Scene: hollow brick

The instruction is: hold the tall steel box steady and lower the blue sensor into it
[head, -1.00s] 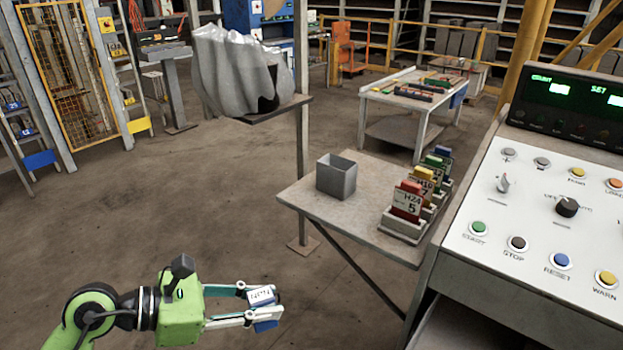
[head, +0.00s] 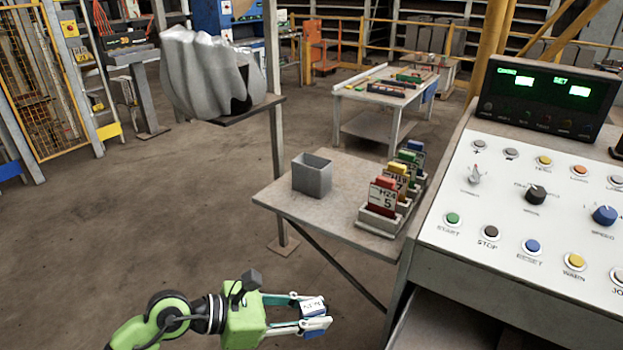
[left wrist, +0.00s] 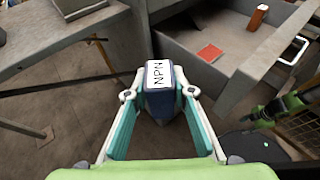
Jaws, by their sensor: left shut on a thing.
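The tall steel box (head: 312,177) is grey and open at the top. It stands upright on the small table, with no gripper touching it. My left gripper (head: 312,318) is shut on the blue sensor (head: 318,325), in front of and below the table in the head view. The sensor also shows in the left wrist view (left wrist: 159,95), with a white label reading NPN, clasped between both fingers. A green arm part of mine shows at the right of the left wrist view; its fingers are too small to make out.
The small table (head: 285,202) also bears a row of coloured cards in grey holders (head: 385,205) to the right of the box. A control console (head: 530,200) stands close on the right. A grey wrapped bulk (head: 205,75) sits on a stand behind.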

